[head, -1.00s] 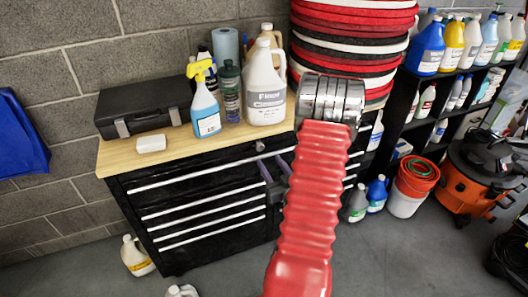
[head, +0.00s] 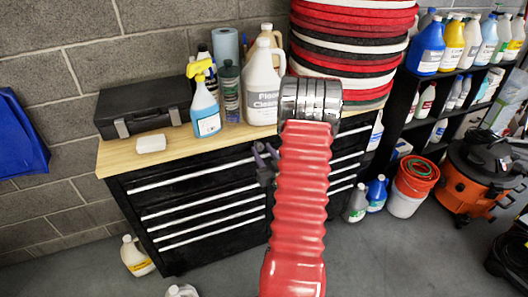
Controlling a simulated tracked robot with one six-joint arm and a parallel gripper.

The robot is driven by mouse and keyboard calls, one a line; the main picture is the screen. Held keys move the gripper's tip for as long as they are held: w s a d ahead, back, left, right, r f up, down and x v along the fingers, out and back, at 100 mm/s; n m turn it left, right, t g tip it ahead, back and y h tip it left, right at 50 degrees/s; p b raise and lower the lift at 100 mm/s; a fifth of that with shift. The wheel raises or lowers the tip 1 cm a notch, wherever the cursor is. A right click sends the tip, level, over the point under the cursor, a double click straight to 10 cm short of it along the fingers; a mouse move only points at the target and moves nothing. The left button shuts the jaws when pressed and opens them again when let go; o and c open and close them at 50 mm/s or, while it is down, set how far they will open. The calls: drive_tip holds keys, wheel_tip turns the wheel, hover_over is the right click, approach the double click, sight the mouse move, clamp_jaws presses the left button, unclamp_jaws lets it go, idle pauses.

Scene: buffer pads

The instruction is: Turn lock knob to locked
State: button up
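The black tool chest (head: 150,206) with silver drawer handles stands against the wall under a wooden top. My gripper (head: 265,150), with dark purple-grey fingers, is at the upper front of the chest, just under the edge of the top. Its two fingertips look slightly apart, at the place of the lock knob. The knob itself is hidden behind or between the fingers, so its angle does not show. Whether the fingers touch it I cannot tell. My red ribbed arm covers the chest's right part.
On the wooden top (head: 118,160) stand a black case (head: 145,105), a white block (head: 151,144), a spray bottle (head: 205,110) and a large white jug (head: 262,90). Round pads (head: 350,50) are stacked behind my arm. Jugs (head: 137,256) stand on the floor at left.

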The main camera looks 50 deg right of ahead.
drive_tip(key=c, duration=0.8)
drive_tip(key=shift+s+d, duration=0.1)
drive_tip(key=shift+d, duration=0.1)
drive_tip(key=shift+a, duration=0.1)
drive_tip(key=shift+m, duration=0.5)
drive_tip(key=m, duration=0.3)
drive_tip(key=shift+m, duration=0.3)
drive_tip(key=m, duration=0.4)
drive_tip(key=shift+s+m, duration=0.1)
drive_tip(key=shift+m, duration=0.2)
drive_tip(key=m, duration=0.4)
drive_tip(key=shift+f, duration=0.15)
drive_tip(key=m, duration=0.4)
drive_tip(key=shift+f+m, duration=0.15)
drive_tip(key=shift+m, duration=0.25)
